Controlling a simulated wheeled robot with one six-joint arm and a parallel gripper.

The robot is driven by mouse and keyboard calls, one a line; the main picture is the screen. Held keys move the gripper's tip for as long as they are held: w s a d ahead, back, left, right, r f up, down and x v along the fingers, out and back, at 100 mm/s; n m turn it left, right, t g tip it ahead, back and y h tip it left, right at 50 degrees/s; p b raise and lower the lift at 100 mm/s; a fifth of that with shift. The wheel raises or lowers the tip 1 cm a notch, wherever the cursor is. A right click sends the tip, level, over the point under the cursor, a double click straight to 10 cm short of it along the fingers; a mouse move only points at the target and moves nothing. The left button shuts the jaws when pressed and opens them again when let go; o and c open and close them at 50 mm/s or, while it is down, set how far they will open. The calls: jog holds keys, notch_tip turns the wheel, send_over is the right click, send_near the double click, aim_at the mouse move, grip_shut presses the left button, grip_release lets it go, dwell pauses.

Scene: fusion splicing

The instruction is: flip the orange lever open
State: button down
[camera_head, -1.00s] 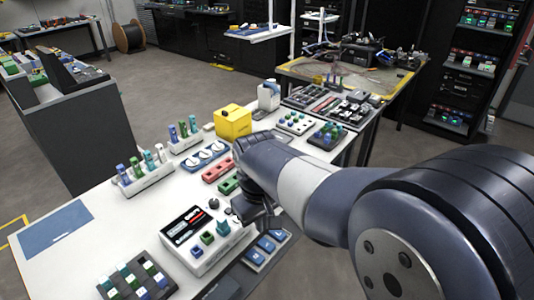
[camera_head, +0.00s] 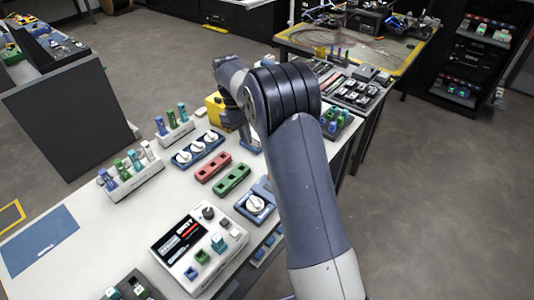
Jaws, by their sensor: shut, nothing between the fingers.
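I cannot make out an orange lever in the camera_head view. A dark machine (camera_head: 366,19), with smaller dark devices beside it, stands on the yellow-edged far table (camera_head: 424,45); its details are too small to tell. My arm reaches up from the bottom of the picture, bends at the elbow and comes down over the near white table. My gripper (camera_head: 246,136) is small and partly hidden at the end of the arm, right of the yellow box (camera_head: 215,112). It is shut and empty, well short of the far table.
The near white table (camera_head: 120,235) holds a control box (camera_head: 190,243) with a display, a blue block with a white knob (camera_head: 256,203), red (camera_head: 212,167) and green (camera_head: 232,179) blocks, and racks of vials (camera_head: 131,176). The floor on the right is clear.

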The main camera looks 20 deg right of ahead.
jog(key=shift+w+d+f, duration=0.1)
jog(key=shift+w+f, duration=0.05)
jog(key=shift+w, duration=0.3)
jog(key=shift+w+d+f, duration=0.1)
jog(key=shift+w+f, duration=0.05)
jog(key=shift+w, duration=0.25)
jog(key=shift+f, duration=0.1)
jog(key=x, duration=0.4)
jog(key=p+x, duration=0.1)
jog(key=x, duration=0.4)
jog(key=shift+s, duration=0.2)
jog(key=shift+s+d+f+p, duration=0.1)
jog(key=shift+s+d+p, duration=0.15)
jog(key=shift+s+d, duration=0.25)
jog(key=shift+s+d+f+p, duration=0.1)
jog(key=shift+s+d+p, duration=0.2)
jog(key=shift+s, duration=0.3)
jog(key=shift+s+d+f, duration=0.15)
jog(key=shift+s+d, duration=0.3)
jog(key=shift+s, duration=0.1)
